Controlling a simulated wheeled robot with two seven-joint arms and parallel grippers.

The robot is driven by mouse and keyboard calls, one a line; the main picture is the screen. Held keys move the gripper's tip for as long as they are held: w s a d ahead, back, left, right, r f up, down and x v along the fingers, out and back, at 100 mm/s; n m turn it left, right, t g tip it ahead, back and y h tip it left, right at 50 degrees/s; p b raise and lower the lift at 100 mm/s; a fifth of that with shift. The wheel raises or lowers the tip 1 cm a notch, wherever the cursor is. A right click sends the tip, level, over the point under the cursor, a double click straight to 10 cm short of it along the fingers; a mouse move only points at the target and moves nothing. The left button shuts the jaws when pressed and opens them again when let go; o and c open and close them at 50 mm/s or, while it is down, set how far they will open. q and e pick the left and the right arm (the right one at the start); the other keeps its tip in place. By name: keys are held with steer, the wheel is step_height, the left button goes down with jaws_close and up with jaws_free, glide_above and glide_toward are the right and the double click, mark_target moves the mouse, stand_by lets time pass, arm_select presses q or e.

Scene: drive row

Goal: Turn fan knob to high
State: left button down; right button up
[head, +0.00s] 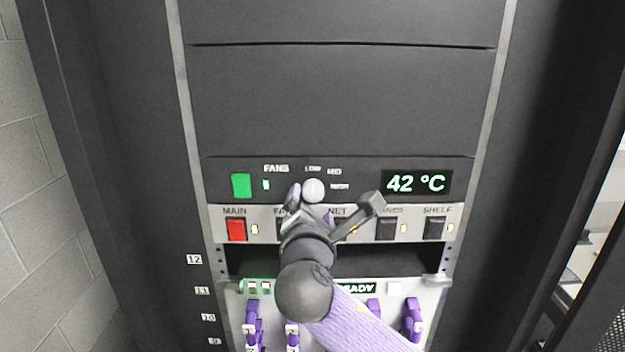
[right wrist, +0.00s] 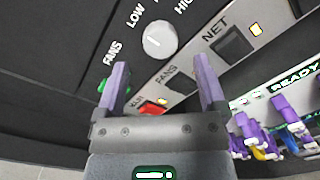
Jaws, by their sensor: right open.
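The fan knob (head: 313,190) is a round pale knob on the dark FANS panel, with LOW, MID and HIGH lettered around its upper and right sides. In the right wrist view the knob (right wrist: 159,40) lies beyond the fingertips, roughly between their lines, and nothing touches it. I cannot tell which setting it points to. My right gripper (head: 311,204) is just in front of and below the knob. Its two purple fingers stand apart and empty, as the right wrist view (right wrist: 159,70) also shows. My left gripper is not in view.
A green light (head: 241,185) and a 42 °C display (head: 416,183) flank the knob. Below runs a switch strip with a red MAIN switch (head: 236,230) and several black switches, partly hidden by my arm. Purple-latched drives (head: 412,318) sit lower. The panel above is bare.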

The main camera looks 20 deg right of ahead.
mark_target(313, 194)
steer(key=shift+p+x, duration=0.35)
steer(key=shift+x, duration=1.95)
jaws_close()
